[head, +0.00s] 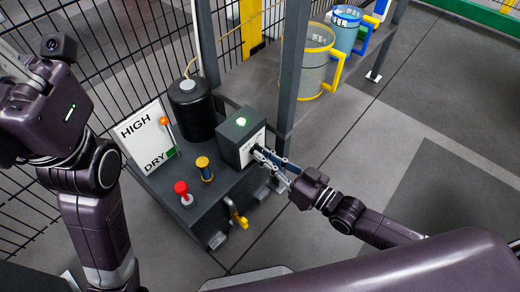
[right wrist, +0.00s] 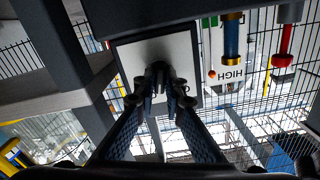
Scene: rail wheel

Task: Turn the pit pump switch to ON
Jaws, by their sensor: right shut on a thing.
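The dark bench holds a red knob (head: 182,190), a yellow-topped post (head: 204,167), a black tank (head: 191,110) and a HIGH/DRY board (head: 147,136). A yellow valve handle (head: 238,217) is at its front. A grey post (head: 291,70) stands right behind the box. Mesh fence lies behind.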

